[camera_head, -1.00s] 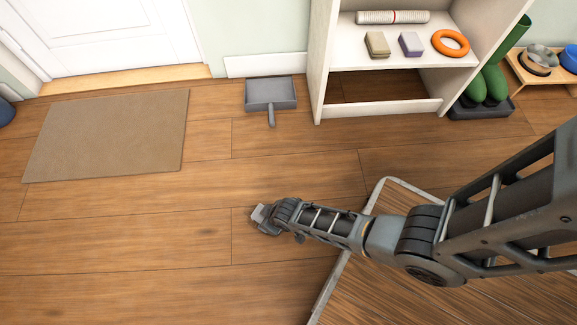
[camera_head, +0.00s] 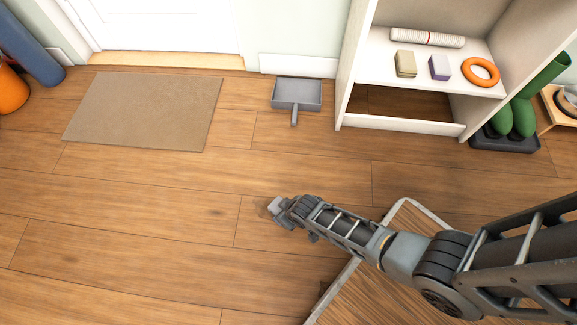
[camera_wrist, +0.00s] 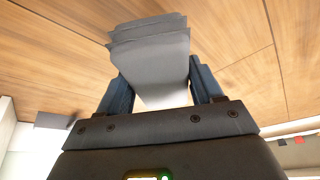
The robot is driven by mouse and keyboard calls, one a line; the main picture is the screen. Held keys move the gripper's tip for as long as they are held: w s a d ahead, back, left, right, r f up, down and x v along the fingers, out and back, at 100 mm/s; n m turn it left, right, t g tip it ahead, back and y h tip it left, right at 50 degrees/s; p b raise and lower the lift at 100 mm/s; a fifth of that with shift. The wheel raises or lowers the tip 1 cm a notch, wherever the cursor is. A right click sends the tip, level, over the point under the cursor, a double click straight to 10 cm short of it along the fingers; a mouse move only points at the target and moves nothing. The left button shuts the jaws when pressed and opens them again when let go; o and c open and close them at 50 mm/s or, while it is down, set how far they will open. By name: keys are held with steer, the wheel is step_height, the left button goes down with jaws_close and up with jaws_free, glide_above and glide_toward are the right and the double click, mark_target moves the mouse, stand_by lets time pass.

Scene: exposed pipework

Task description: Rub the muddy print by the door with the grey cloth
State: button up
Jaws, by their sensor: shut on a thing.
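My gripper (camera_head: 292,208) is low over the wooden floor, in front of the dustpan and to the right of the door mat. It is shut on the grey cloth (camera_head: 277,207), which is folded in layers. In the wrist view the cloth (camera_wrist: 150,52) sticks out between the two blue-grey fingers. A faint brown smudge (camera_head: 262,211) shows on the floor just left of the cloth. I cannot tell for sure whether it is the muddy print; the cloth and gripper may hide part of it. Whether the cloth touches the floor is unclear.
A white door (camera_head: 155,25) stands at the back left, with a brown mat (camera_head: 145,110) before it. A grey dustpan (camera_head: 297,93) lies by the wall. A white shelf unit (camera_head: 400,121) and green boots (camera_head: 513,118) are at the right. Floor left of my gripper is clear.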

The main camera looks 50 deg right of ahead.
steer(key=shift+r+p, duration=0.85)
steer(key=shift+r, duration=0.5)
